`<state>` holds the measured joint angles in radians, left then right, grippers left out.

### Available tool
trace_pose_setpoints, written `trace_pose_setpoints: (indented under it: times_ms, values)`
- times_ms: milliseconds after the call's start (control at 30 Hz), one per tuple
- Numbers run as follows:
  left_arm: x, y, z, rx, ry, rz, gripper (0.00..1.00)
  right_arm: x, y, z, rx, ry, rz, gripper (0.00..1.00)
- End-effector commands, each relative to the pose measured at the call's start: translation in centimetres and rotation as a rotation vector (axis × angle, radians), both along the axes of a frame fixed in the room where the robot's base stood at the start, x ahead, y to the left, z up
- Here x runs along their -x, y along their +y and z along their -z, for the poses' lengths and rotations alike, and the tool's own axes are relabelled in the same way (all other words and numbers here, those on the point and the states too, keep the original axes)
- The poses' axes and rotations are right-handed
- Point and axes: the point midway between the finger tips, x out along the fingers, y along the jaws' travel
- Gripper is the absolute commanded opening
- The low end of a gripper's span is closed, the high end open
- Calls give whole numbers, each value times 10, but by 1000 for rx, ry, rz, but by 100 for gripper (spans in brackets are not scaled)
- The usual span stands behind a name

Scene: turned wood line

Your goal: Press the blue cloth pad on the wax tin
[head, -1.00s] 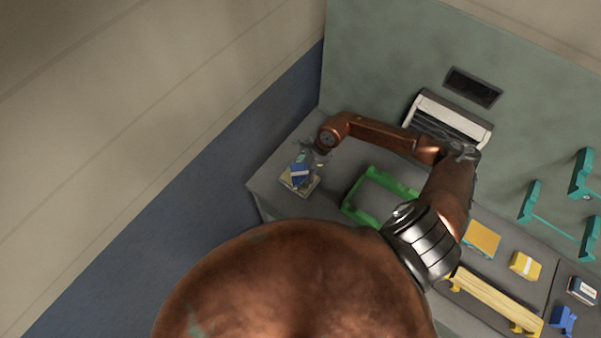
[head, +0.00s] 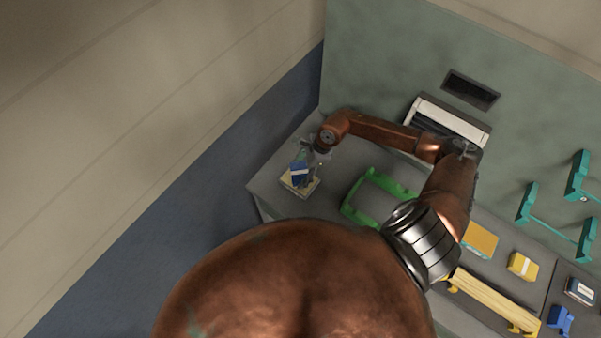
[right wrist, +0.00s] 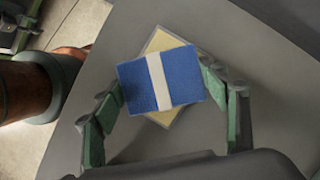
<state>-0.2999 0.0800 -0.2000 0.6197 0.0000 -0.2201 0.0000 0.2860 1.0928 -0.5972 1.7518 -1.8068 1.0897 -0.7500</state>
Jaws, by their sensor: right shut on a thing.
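The blue cloth pad (right wrist: 162,79), with a white stripe across its middle, is held between the two fingers of my right gripper (right wrist: 168,100). In the head view the pad (head: 298,174) is small, below my right gripper (head: 306,165). A pale yellow square thing, which looks like the wax tin (head: 302,190), lies under the pad near the counter's left end. In the right wrist view the tin (right wrist: 160,42) shows past the pad's upper edge, turned at an angle to it. Most of it is hidden; I cannot tell whether pad and tin touch. My left gripper is not in view.
A green frame (head: 350,207) lies on the grey counter right of the tin, with my right arm passing behind it. A yellow box (head: 522,266), an orange flat piece (head: 481,241) and a blue piece (head: 560,318) lie further right. Bare counter surrounds the tin.

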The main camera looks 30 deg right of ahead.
Motion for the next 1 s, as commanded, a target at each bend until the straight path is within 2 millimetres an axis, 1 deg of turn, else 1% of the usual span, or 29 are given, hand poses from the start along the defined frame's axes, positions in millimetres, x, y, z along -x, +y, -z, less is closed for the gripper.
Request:
trace_pose_setpoints:
  times_ms: [33,567,1000]
  values:
    - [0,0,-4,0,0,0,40,0,0,-6,0,-1,-1,48]
    - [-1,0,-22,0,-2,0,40,0,0,-45,1,0,0,48]
    - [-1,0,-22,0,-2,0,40,0,0,-47,0,-1,0,48]
